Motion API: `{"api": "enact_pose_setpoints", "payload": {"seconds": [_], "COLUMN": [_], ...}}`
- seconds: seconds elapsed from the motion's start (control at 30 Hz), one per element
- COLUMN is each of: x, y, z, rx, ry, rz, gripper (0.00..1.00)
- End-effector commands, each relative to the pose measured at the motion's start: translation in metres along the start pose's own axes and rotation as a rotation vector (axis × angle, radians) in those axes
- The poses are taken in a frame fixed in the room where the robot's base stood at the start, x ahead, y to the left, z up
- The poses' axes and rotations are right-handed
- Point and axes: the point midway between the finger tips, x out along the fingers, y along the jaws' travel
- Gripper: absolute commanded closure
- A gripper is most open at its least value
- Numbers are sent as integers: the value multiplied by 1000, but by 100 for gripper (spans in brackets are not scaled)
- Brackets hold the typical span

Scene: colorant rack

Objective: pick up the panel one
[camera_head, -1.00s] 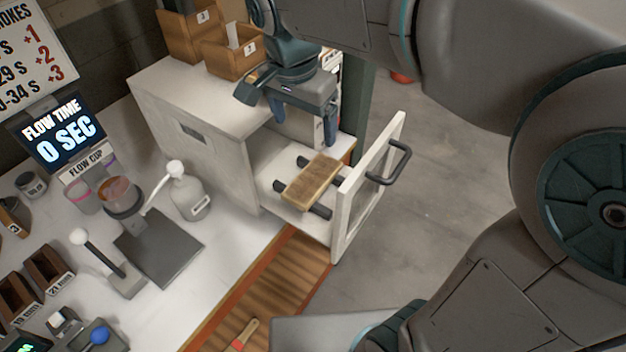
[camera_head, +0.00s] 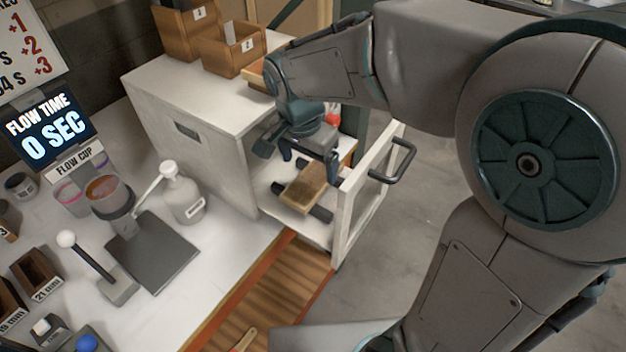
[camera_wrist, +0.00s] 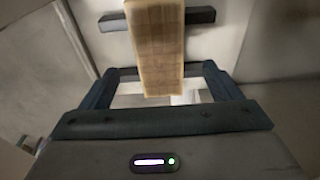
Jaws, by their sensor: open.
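The panel (camera_head: 304,188) is a tan wooden board lying across two dark rails inside the open white cabinet. My gripper (camera_head: 309,166) is open and empty, above the far part of the panel in the head view. It also shows in the wrist view (camera_wrist: 165,80), with one finger on each side of the panel's line. Whether a finger touches the panel cannot be told.
The white cabinet (camera_head: 205,95) stands close around my gripper, with its framed door (camera_head: 352,215) and dark handle (camera_head: 397,162) open at the right. Wooden bins (camera_head: 235,58) stand on top. A bottle (camera_head: 182,195) and flow cup stand on the counter to the left.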

Motion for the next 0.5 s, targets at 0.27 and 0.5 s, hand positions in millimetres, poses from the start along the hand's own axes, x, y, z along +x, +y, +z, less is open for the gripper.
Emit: {"api": "enact_pose_setpoints", "payload": {"seconds": [0.27,0.5], "x": [39,50], "y": [2,1], "z": [-4,-4], "rx": [-1,0], "ry": [-2,0], "rz": [5,0], "gripper": [15,15]}}
